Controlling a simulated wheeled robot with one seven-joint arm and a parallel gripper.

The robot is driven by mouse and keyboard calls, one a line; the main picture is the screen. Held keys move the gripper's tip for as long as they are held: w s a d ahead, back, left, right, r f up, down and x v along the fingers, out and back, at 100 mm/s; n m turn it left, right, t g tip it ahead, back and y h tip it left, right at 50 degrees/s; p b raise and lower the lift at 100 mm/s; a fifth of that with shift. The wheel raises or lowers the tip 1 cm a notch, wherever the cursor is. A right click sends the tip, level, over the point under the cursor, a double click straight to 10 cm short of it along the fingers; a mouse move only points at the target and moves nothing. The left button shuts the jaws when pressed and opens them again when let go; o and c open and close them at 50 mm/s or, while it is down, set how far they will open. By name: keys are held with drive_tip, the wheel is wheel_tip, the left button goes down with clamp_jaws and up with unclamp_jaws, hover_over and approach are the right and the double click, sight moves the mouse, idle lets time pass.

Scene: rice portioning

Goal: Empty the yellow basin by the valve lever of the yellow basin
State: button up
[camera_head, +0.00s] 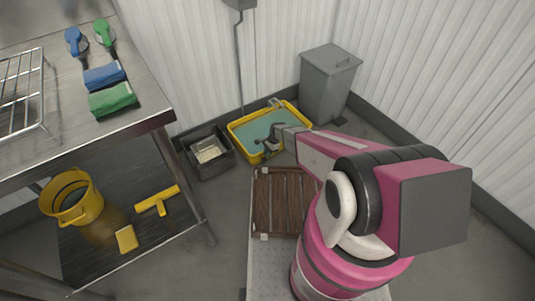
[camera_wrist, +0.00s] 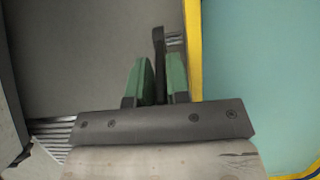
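The yellow basin (camera_head: 236,138) stands on the floor by the back wall in the head view, with blue-green water in it. Its yellow rim (camera_wrist: 194,40) and the water show at the right of the wrist view. The dark valve lever (camera_wrist: 158,42) stands just outside the rim, between my green finger pads. My gripper (camera_wrist: 159,80) is closed down to a narrow gap, with the pads against the lever on both sides. In the head view my gripper (camera_head: 270,146) is at the basin's front edge, and the lever cannot be made out there.
A grey container with pale contents (camera_head: 222,166) stands left of the basin. A lidded grey bin (camera_head: 328,88) is at the right. A brown slatted board (camera_head: 283,202) lies in front. A steel table (camera_head: 150,118) with brushes, cloths and a rack fills the left.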

sight(264, 159)
clamp_jaws()
drive_tip(key=shift+s+a+r, duration=0.1)
drive_tip(key=shift+a, duration=0.05)
drive_tip(key=shift+s+a+r+t+h, duration=0.15)
drive_tip(key=shift+s+a+t+h, duration=0.25)
drive_tip(key=shift+h, duration=0.3)
drive_tip(key=shift+s+a+t+h, duration=0.2)
drive_tip(key=shift+a+t+h, duration=0.35)
drive_tip(key=shift+h, duration=0.3)
drive_tip(key=shift+s+a+t+h, duration=0.2)
drive_tip(key=shift+a+t+h, duration=0.1)
drive_tip(key=shift+t+h, duration=0.45)
drive_tip(key=o, duration=0.5)
unclamp_jaws()
